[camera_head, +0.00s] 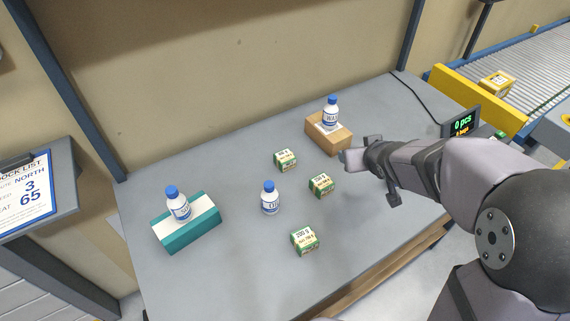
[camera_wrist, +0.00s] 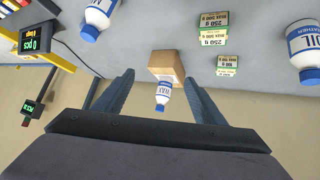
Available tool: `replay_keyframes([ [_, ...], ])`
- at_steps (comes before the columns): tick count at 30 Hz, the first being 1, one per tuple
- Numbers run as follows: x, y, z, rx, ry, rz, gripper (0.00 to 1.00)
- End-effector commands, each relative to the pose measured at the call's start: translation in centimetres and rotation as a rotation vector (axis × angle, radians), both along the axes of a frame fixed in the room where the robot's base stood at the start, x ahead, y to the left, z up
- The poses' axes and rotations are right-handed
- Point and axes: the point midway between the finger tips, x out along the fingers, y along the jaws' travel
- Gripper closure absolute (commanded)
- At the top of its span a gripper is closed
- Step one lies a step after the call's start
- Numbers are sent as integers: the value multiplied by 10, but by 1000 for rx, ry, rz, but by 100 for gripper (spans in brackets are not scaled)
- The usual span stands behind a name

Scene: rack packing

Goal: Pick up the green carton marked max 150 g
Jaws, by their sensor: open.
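Three small green-and-cream cartons stand apart on the grey table: a back one (camera_head: 285,160), a middle one (camera_head: 321,185) and a front one (camera_head: 304,240). Their small print is too blurred to tell surely which is marked max 150 g. My gripper (camera_head: 372,166) is open and empty above the table, right of the middle carton. In the wrist view its two fingers (camera_wrist: 158,76) are spread, with no carton between them. Green carton faces show there at the upper right (camera_wrist: 213,37) and, smaller, below (camera_wrist: 226,61).
A blue-capped bottle (camera_head: 330,113) stands on a brown box (camera_head: 341,139) behind my gripper. Another bottle (camera_head: 270,199) stands left of the middle carton. A third bottle (camera_head: 178,205) is on a teal-and-white box (camera_head: 190,236). A scale display (camera_head: 462,124) is at the right.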

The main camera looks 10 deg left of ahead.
Motion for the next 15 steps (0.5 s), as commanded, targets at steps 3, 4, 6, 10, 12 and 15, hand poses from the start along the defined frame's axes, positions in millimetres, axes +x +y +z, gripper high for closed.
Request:
replay_keyframes([
  [3, 22, 56, -3, 83, -108, 146, 36],
  [4, 25, 69, -2, 103, -129, 180, 36],
  [6, 28, 97, 0, 153, -172, 253, 36],
  [10, 26, 143, 3, 246, -226, 381, 36],
  [12, 21, 167, 3, 297, -246, 449, 36],
  [15, 19, 167, -23, 303, -240, 450, 36],
])
